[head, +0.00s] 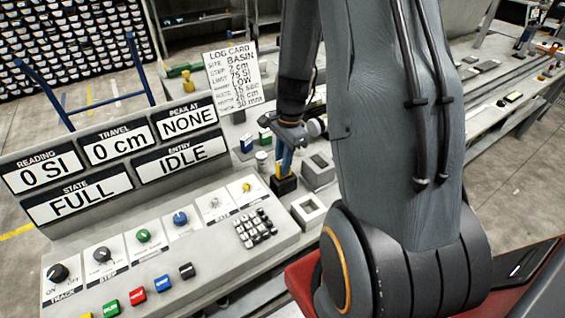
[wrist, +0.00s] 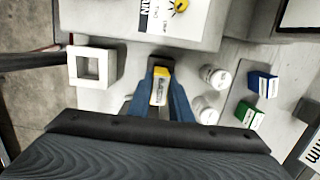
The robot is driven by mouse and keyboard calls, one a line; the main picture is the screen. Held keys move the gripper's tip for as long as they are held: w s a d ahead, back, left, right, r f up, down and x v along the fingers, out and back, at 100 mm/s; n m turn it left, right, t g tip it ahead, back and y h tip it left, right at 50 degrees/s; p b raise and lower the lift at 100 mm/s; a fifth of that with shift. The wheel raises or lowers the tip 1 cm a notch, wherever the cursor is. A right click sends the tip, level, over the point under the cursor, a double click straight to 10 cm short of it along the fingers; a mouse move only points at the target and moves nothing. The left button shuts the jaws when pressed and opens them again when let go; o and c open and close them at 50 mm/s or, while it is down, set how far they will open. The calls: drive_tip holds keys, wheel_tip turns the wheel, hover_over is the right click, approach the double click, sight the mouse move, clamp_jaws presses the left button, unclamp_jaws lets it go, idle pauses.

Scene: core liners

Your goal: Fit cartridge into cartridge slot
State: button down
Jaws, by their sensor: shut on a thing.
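A yellow cartridge with a white label (wrist: 160,88) is between the two blue fingers of my gripper (wrist: 160,104) in the wrist view, and they are shut on it. In the head view my gripper (head: 284,160) points down, with yellow showing between its fingers. A small black block (head: 284,186) is directly below it; I cannot tell whether the cartridge stands in it or only above it. A pale square block with a square opening (head: 309,209) stands apart, in front and to the right; it also shows at left in the wrist view (wrist: 72,68). No part is labelled as the slot.
A blue box (wrist: 262,84), a green box (wrist: 248,115) and two white jars (wrist: 214,77) stand at right in the wrist view. A grey block (head: 318,172) is right of my gripper. The console (head: 200,205) with knobs and display panels lies to the left.

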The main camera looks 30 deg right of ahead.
drive_tip(key=shift+f+b, duration=0.65)
drive_tip(key=shift+f, duration=0.65)
drive_tip(key=c, duration=1.5)
unclamp_jaws()
drive_tip(key=shift+c, duration=0.2)
drive_tip(key=shift+r, duration=0.1)
drive_tip(key=shift+d+r+b, duration=0.25)
drive_tip(key=shift+r+b, duration=0.2)
drive_tip(key=shift+r, duration=1.5)
drive_tip(key=shift+d+r+b, duration=0.2)
drive_tip(key=shift+r+b, duration=0.2)
drive_tip(key=shift+r, duration=1.5)
drive_tip(key=s+a+r+n+b, duration=0.1)
drive_tip(key=s+a+n, duration=0.2)
drive_tip(key=a+n, duration=0.3)
drive_tip(key=s+a+r+n+t+h+b, duration=0.1)
drive_tip(key=s+a+n+b, duration=0.1)
drive_tip(key=s+a+n, duration=0.2)
drive_tip(key=a+n, duration=0.3)
drive_tip(key=n, duration=0.4)
drive_tip(key=shift+s+a+n, duration=0.25)
drive_tip(key=shift+s+n, duration=0.05)
